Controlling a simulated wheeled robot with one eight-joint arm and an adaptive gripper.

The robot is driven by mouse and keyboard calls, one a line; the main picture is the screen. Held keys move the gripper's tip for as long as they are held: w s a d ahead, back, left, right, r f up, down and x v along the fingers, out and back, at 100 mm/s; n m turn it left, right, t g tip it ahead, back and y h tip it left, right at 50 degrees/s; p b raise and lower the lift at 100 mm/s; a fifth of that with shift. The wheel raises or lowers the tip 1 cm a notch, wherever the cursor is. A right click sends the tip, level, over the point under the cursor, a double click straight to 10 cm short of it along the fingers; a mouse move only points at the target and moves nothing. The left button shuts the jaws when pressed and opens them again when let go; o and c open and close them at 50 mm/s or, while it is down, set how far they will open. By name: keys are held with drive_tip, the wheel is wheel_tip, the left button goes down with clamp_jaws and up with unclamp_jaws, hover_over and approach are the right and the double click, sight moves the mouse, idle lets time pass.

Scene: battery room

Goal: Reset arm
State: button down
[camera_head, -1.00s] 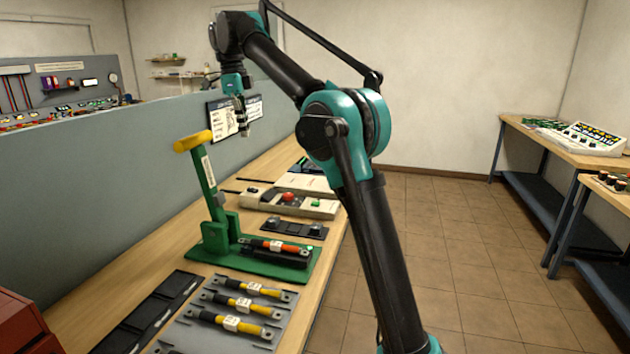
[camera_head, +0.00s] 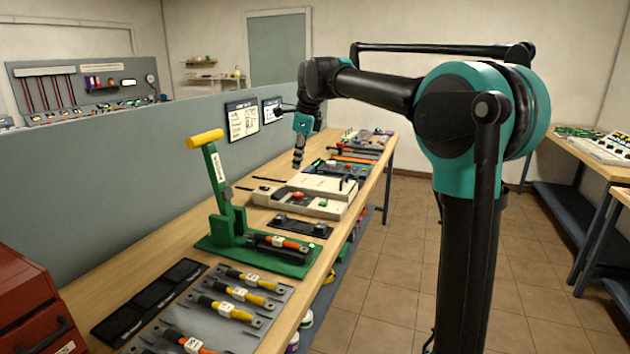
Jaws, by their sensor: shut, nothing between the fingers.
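My arm stands at the right of the view, with its forearm reaching left and away over the wooden bench (camera_head: 95,262). My gripper (camera_head: 298,160) points downward and is shut with nothing in it. The fingertips look small at this distance. They appear apart from everything on the bench.
A green lever press with a yellow handle (camera_head: 205,139) rises from the bench. A grey tray (camera_head: 268,297) holds several cable-like pieces. A red toolbox (camera_head: 22,300) stands at lower left. A grey partition (camera_head: 100,180) backs the bench. Tiled floor (camera_head: 375,285) lies clear to the right.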

drive_tip(key=s+d+f+n+t, duration=0.1)
drive_tip(key=s+d+f+n, duration=0.4)
drive_tip(key=s+d+f, duration=0.35)
drive_tip(key=s+d+f+n+t, duration=0.1)
drive_tip(key=s+d+f+n, duration=0.45)
drive_tip(key=d+f, duration=0.55)
drive_tip(key=s+d+f+n+h, duration=0.1)
drive_tip(key=s+d+f+n, duration=0.3)
drive_tip(key=s+f, duration=0.2)
drive_tip(key=s+d+f+n+h, duration=0.1)
drive_tip(key=s+d+f+n, duration=0.3)
drive_tip(key=s+f, duration=0.3)
drive_tip(key=shift+s+f+n+t, duration=0.15)
drive_tip(key=shift+s+n+t, duration=0.15)
drive_tip(key=shift+s+n, duration=0.45)
drive_tip(key=shift+w+d, duration=0.1)
